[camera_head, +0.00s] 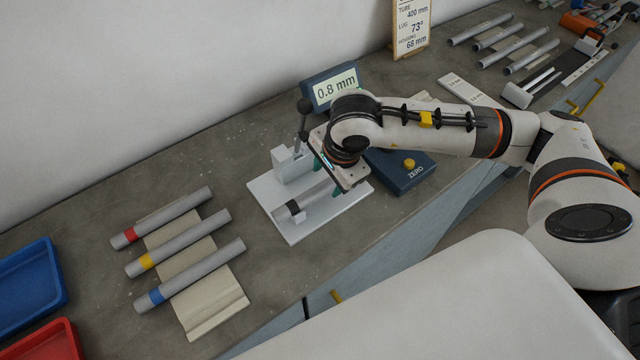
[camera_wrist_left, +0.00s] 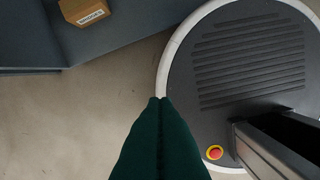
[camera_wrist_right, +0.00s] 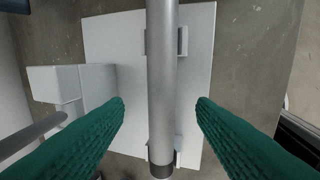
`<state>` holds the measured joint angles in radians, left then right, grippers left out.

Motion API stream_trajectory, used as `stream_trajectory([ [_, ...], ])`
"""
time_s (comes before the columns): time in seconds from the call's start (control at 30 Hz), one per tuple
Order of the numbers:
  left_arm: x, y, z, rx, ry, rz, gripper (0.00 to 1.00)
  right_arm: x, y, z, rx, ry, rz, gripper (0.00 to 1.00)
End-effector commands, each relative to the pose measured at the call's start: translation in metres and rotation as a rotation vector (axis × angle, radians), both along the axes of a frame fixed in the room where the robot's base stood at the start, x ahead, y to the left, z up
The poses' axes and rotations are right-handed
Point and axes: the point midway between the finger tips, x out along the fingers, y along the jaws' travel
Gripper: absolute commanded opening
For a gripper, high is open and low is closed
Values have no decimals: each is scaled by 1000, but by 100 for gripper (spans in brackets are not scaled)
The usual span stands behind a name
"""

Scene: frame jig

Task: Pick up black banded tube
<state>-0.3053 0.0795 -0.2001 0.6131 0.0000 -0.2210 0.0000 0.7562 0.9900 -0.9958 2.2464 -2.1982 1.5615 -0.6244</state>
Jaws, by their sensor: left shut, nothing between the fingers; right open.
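The black banded tube (camera_head: 314,196) lies in the white jig (camera_head: 287,233) on the bench, its black band at the left end. In the right wrist view the tube (camera_wrist_right: 162,85) runs up and down the middle, with the black band at the bottom, over the white jig plate (camera_wrist_right: 202,60). My right gripper (camera_wrist_right: 160,104) is open, with one green finger on each side of the tube and a gap on both sides. In the head view its fingers (camera_head: 332,178) are above the jig, partly hidden by the wrist. My left gripper (camera_wrist_left: 160,100) is shut and empty over the floor.
Red, yellow and blue banded tubes (camera_head: 178,252) lie on a cream rack (camera_head: 215,305) to the left. A display reading 0.8 mm (camera_head: 335,88) and a ZERO box (camera_head: 402,170) stand by the jig. A lever clamp (camera_head: 302,125) rises behind it. Blue (camera_head: 62,290) and red trays (camera_head: 72,340) are far left.

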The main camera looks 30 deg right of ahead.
Motion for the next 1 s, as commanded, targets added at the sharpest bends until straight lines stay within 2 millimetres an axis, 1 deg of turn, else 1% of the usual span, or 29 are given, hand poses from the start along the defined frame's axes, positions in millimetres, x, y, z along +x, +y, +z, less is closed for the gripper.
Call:
stream_trajectory([
  [0.03, 7, 0, 11, 0, -10, -1, 0, 0, -1, -5, -1, 8, -2, 51],
  [0.07, 10, 0, 14, -1, -15, -1, 0, 1, -1, -9, -1, 7, -1, 51],
  [0.13, 16, -1, 16, -2, -25, -1, 0, 4, -1, -21, 0, 5, -1, 51],
  [0.23, 17, -1, 18, -3, -28, -1, 0, 7, 0, -31, 0, 2, -1, 51],
  [0.33, 15, -1, 18, -2, -25, -1, 0, 8, 0, -35, 0, 2, 0, 51],
  [0.5, 11, 0, 17, -2, -18, -1, 0, 8, 0, -35, 0, 1, 0, 51],
  [0.57, 10, 0, 17, -1, -16, -1, 0, 8, 0, -35, 0, 1, 0, 43],
  [0.8, 7, 0, 17, -1, -12, -1, 0, 8, 0, -35, 0, 1, 0, 4],
  [0.83, 7, 0, 17, -1, -12, -1, 0, 8, 0, -35, 0, 1, 0, 0],
  [1.0, 7, 0, 17, 0, -11, -1, 0, 8, 0, -35, 0, 0, 0, 0],
])
